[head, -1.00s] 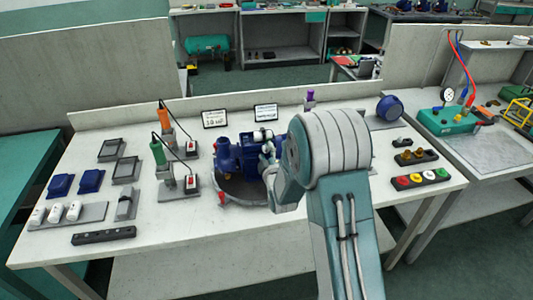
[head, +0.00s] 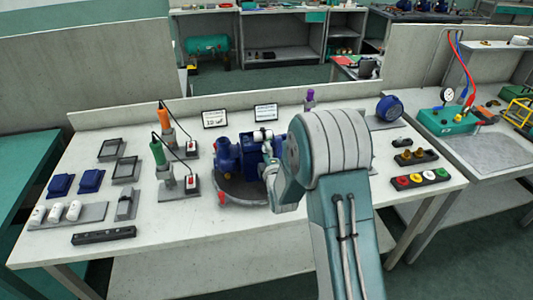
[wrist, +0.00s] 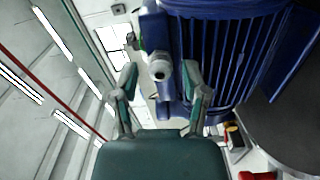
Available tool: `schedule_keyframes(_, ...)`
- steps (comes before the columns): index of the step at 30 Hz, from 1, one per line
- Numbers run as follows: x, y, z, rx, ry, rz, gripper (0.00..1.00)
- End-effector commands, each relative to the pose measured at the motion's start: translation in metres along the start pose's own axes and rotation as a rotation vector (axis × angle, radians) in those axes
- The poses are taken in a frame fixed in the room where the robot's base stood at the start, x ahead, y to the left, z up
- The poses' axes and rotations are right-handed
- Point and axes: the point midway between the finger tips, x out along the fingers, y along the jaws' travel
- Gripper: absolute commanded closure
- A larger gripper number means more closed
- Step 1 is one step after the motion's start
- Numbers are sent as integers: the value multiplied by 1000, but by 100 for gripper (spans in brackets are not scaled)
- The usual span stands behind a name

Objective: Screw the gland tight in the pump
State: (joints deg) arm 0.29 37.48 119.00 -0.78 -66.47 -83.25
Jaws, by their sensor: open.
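The blue pump (head: 228,158) stands on a round dark turntable (head: 232,188) in the middle of the bench. Its ribbed blue motor body (wrist: 225,50) fills the upper right of the wrist view. A pale, round-ended fitting, seemingly the gland (wrist: 160,69), sticks out of a blue housing towards the camera. My gripper (wrist: 160,78) is open, with one finger on each side of the gland. I see a gap on both sides; depth contact cannot be told. In the head view my arm hides the fingertips and part of the pump.
Corded tools with green (head: 158,153) and orange (head: 164,112) handles stand left of the pump. A button box (head: 420,178) and a tray of brass parts (head: 415,157) lie at the right. Two small display panels stand behind.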

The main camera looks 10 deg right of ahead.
Motion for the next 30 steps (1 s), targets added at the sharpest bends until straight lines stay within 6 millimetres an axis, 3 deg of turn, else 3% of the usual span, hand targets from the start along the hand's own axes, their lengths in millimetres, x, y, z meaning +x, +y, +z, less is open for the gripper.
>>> schedule_keyframes(1, 0, 0, 0, 1, 0, 0, 42)
schedule_keyframes(5, 0, 0, 0, 1, 0, 0, 100)
schedule_keyframes(13, 0, 0, 0, 15, 0, 0, 100)
schedule_keyframes(21, 0, 0, 0, 266, 0, 1, 100)
schedule_keyframes(30, 1, 0, 0, 305, -1, 1, 100)
